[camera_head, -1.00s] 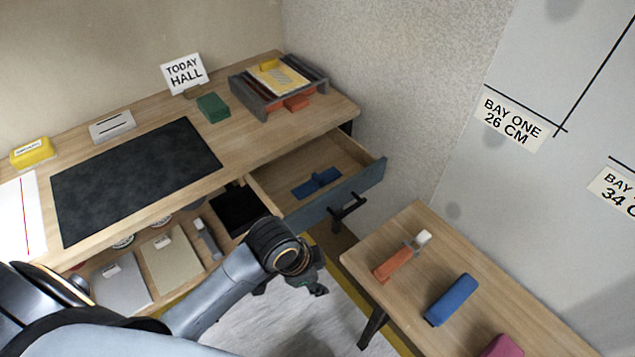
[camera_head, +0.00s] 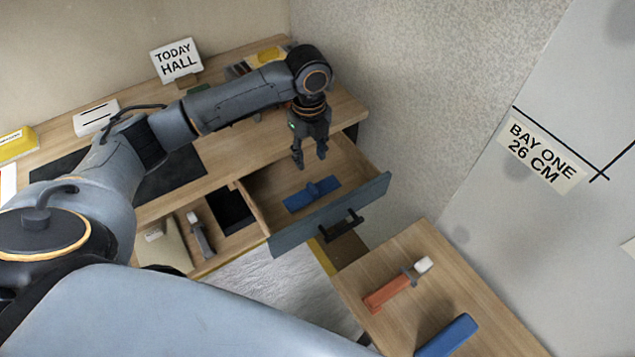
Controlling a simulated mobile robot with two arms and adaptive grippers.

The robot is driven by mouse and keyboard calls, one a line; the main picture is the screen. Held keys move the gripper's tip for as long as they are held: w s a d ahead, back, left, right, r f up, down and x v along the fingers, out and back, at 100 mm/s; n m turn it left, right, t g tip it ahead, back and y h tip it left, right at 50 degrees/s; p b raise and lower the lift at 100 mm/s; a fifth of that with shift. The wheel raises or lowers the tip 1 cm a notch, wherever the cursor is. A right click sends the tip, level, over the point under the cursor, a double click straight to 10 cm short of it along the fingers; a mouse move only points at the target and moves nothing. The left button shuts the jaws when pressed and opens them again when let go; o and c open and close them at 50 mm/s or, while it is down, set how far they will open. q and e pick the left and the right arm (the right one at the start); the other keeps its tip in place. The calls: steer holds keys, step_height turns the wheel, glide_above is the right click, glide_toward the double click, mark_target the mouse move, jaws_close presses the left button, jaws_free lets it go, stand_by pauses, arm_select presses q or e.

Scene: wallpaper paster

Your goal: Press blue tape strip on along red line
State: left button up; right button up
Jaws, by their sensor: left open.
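A flat blue piece with a raised part across it (camera_head: 312,193) lies in the open desk drawer (camera_head: 331,219); I cannot tell whether it is the tape strip. My left gripper (camera_head: 310,163) is open and empty, pointing down above the back of the drawer, above and apart from the blue piece. Only a corner of a white sheet (camera_head: 8,184) shows at the left edge; I cannot make out its red line now. My right gripper is not in view.
My left arm hides much of the dark mat (camera_head: 178,178) and the desk middle. A side table (camera_head: 395,252) at lower right holds an orange-handled tool (camera_head: 388,293) and a blue block (camera_head: 447,336). The wall with a "BAY ONE 26 CM" label (camera_head: 543,153) stands at right.

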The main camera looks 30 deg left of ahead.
arm_select(q)
glide_above(312, 187)
steer(key=f, duration=0.5)
steer(key=shift+s+f, duration=0.2)
steer(key=shift+s, duration=0.1)
step_height(312, 187, down, 3)
steer(key=shift+w+r, duration=0.1)
steer(key=f, duration=0.3)
steer(key=shift+w+f+b, duration=0.2)
steer(key=shift+f+b, duration=0.1)
steer(key=shift+f, duration=0.35)
steer(key=c, duration=0.8)
jaws_close()
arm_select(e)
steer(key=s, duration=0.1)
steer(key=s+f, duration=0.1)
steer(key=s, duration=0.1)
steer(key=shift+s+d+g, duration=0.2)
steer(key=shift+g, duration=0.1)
